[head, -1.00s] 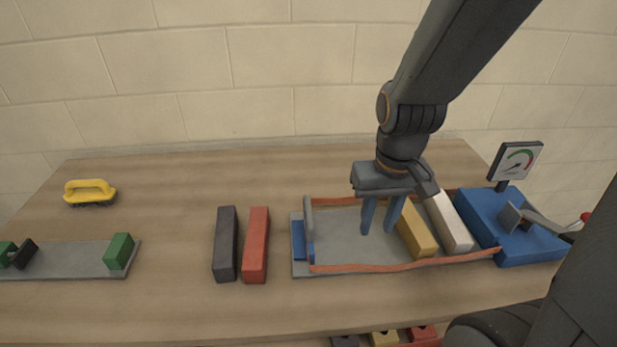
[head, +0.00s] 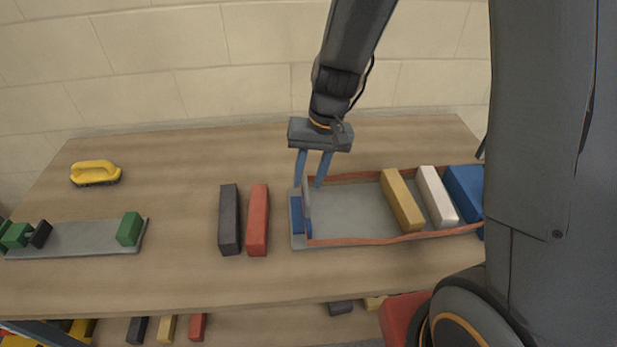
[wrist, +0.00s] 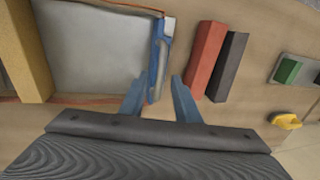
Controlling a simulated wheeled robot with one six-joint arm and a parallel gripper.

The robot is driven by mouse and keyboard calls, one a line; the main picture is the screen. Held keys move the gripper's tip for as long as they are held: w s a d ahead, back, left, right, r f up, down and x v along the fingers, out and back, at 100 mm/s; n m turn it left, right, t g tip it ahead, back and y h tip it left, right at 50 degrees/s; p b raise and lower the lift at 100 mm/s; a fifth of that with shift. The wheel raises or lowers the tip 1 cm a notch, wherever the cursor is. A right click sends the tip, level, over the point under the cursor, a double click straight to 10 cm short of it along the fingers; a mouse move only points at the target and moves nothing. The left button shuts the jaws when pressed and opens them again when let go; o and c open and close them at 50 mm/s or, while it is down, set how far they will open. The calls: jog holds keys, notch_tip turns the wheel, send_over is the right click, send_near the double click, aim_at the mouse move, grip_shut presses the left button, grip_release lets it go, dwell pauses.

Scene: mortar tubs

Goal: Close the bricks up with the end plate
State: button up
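A yellow brick (head: 402,199) and a white brick (head: 437,196) lie in the right part of the tray, with bare tray floor between the yellow one and the plate. My gripper (head: 308,186) is open and empty, pointing down at the plate's far end. In the wrist view my gripper (wrist: 157,82) has one finger on each side of the end plate (wrist: 158,58), with gaps showing.
A red brick (head: 257,219) and a dark grey brick (head: 229,218) lie left of the tray. A blue block (head: 464,188) is at its right end, partly hidden by my arm. A yellow-handled brush (head: 95,172) and a grey rail (head: 80,238) with green blocks are farther left.

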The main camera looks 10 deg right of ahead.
jog(key=shift+a+f, duration=0.1)
jog(key=shift+f, duration=0.45)
grip_shut()
